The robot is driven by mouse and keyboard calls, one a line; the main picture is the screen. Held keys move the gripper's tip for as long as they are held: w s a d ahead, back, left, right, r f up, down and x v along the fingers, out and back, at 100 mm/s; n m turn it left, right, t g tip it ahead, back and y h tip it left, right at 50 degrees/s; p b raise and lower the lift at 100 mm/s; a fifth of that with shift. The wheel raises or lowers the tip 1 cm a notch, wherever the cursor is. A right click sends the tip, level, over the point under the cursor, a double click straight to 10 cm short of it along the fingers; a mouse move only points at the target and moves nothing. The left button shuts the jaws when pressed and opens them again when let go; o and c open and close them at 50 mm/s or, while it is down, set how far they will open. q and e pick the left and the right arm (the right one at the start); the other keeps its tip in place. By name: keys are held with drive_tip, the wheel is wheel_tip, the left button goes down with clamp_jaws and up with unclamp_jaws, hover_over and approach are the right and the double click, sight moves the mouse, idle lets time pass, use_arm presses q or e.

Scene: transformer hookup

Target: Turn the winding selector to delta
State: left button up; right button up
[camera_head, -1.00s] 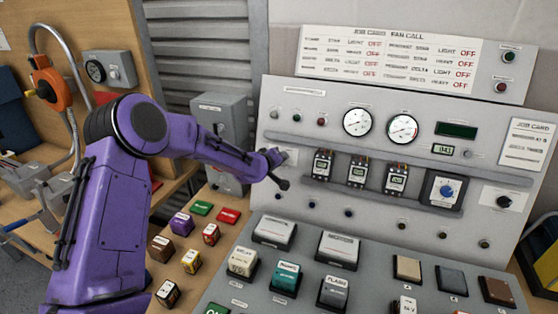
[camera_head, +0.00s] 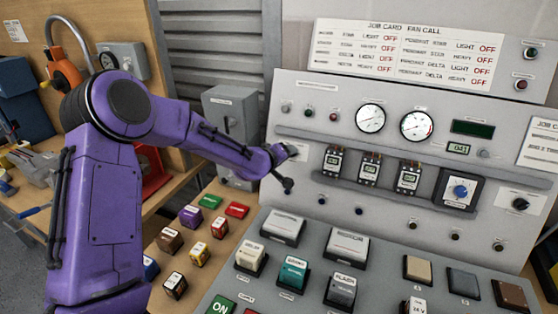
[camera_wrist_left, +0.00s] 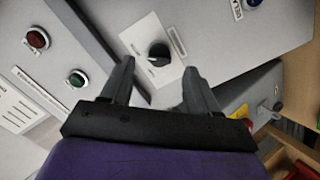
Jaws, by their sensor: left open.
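The black selector knob (camera_wrist_left: 159,52) sits on a white plate (camera_wrist_left: 146,38) on the grey panel in the left wrist view. It appears between and beyond the fingertips of my left gripper (camera_wrist_left: 158,75), which is open and empty. I cannot read the plate's markings. In the head view my left gripper (camera_head: 283,168) is at the left end of the upright panel (camera_head: 400,95), largely covering the knob; part of the plate (camera_head: 303,153) shows beside it. My right gripper is in neither view.
A grey switch box (camera_head: 231,103) stands left of the panel. Green (camera_wrist_left: 77,78) and red (camera_wrist_left: 38,39) panel fittings lie near the knob. Small meters (camera_head: 368,170), a blue dial (camera_head: 460,191) and another black knob (camera_head: 520,203) are farther right. Several coloured blocks (camera_head: 200,254) lie below my arm.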

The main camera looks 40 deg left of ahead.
use_arm(q)
drive_tip(key=v, duration=0.6)
drive_tip(key=shift+b, duration=0.4)
drive_tip(key=shift+s+r, duration=0.1)
